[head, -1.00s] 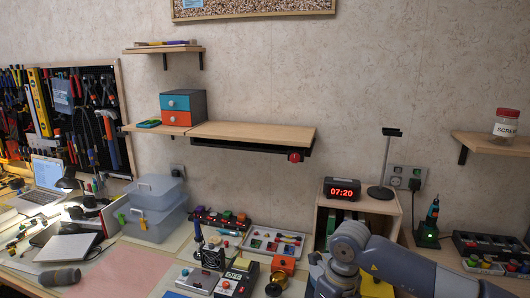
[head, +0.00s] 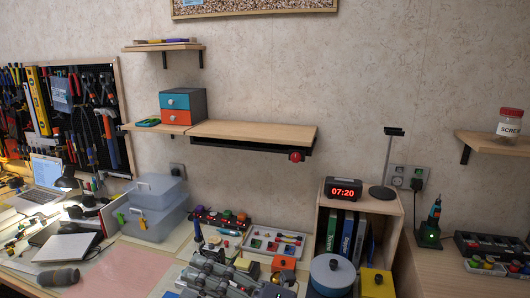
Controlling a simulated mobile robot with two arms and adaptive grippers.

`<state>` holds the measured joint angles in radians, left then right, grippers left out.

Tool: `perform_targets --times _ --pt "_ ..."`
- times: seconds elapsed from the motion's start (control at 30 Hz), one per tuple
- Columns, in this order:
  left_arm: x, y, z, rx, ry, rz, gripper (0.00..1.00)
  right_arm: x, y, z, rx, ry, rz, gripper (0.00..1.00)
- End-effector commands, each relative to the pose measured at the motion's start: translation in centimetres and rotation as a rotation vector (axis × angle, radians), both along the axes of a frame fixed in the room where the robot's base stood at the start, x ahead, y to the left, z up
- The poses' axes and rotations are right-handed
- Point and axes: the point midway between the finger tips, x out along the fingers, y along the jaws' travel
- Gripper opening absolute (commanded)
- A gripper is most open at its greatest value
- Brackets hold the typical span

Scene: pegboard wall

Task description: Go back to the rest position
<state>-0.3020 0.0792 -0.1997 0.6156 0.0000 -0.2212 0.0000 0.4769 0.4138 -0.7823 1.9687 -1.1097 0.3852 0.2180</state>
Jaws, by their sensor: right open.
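My right gripper (head: 203,274) shows at the bottom centre of the head view, grey and jointed. It is open, and I see nothing held in it. It is in front of the crowded middle of the workbench and hides some of the devices there. My left gripper is not in view.
Small electronics and a parts tray (head: 274,243) crowd the bench near my right gripper. To the right are a round grey lidded thing (head: 332,274), a yellow box (head: 377,284) and a wooden cubby (head: 396,225) with binders. Clear bins (head: 152,208) stand left. A shelf (head: 255,133) hangs above.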

Motion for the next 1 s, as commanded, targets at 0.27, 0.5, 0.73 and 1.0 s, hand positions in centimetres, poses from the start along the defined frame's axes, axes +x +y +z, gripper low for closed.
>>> perform_targets --times 0.27,0.5,0.73,1.0 --pt "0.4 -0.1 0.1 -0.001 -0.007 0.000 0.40 7.4 -11.7 0.0 0.493 0.519 -0.492 0.45" --pt "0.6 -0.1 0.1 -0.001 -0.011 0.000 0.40 7.5 -23.0 -12.1 0.690 1.066 -0.940 0.45" --pt "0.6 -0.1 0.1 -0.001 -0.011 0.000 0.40 -1.3 -29.1 -24.8 0.682 1.589 -1.295 0.45" --pt "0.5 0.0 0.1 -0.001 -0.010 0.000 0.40 -12.6 -30.8 -31.6 0.555 2.003 -1.511 0.45"
